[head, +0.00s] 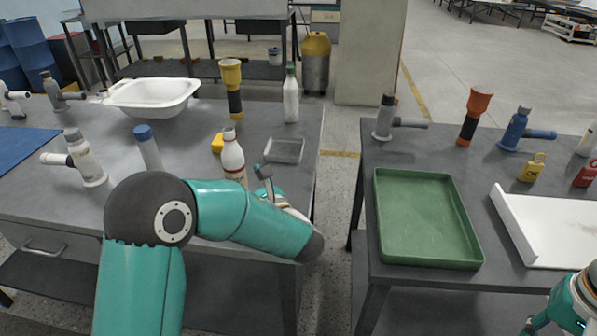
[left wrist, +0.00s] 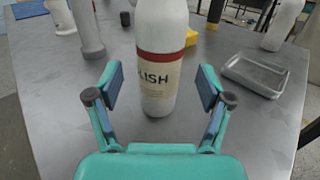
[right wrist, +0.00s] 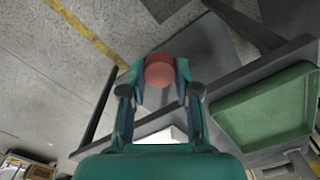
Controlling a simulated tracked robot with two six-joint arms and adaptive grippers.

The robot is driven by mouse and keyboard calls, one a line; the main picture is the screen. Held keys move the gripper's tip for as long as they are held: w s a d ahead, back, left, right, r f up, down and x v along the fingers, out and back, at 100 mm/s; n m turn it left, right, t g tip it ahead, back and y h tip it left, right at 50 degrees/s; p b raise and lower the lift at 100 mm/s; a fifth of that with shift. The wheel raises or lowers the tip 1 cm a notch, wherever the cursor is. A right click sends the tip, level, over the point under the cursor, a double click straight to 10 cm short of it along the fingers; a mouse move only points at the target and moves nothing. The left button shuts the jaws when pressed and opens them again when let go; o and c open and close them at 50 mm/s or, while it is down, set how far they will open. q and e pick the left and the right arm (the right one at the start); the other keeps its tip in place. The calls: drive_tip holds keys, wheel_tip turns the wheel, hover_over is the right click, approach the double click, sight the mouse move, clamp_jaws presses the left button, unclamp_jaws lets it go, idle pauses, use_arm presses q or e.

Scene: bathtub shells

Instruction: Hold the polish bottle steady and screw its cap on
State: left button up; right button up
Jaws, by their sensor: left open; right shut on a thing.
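The polish bottle (head: 233,160), white with a dark red band, stands upright on the left bench. In the head view its neck shows a greyish tip. In the left wrist view the bottle (left wrist: 160,45) stands between the spread fingers of my left gripper (left wrist: 160,92), with a gap on each side; its top is cut off. My left gripper is open, and my arm partly covers the bottle's lower part in the head view. My right gripper (right wrist: 159,78) is shut on a round reddish cap (right wrist: 159,70), over the floor gap near the right bench; its fingers are outside the head view.
A small metal tray (head: 285,151), a yellow block (head: 217,143) and a white green-capped bottle (head: 291,95) stand near the polish bottle. A yellow-and-black torch (head: 232,88) is behind. A green tray (head: 425,216) and white tray (head: 548,228) lie on the right bench.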

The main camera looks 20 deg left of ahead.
sight(240, 175)
use_arm(q)
drive_tip(key=shift+x, duration=1.9)
use_arm(e)
drive_tip(key=shift+r, duration=0.1)
use_arm(q)
drive_tip(key=shift+c, duration=0.3)
drive_tip(key=c, duration=1.3)
drive_tip(key=shift+r, duration=0.2)
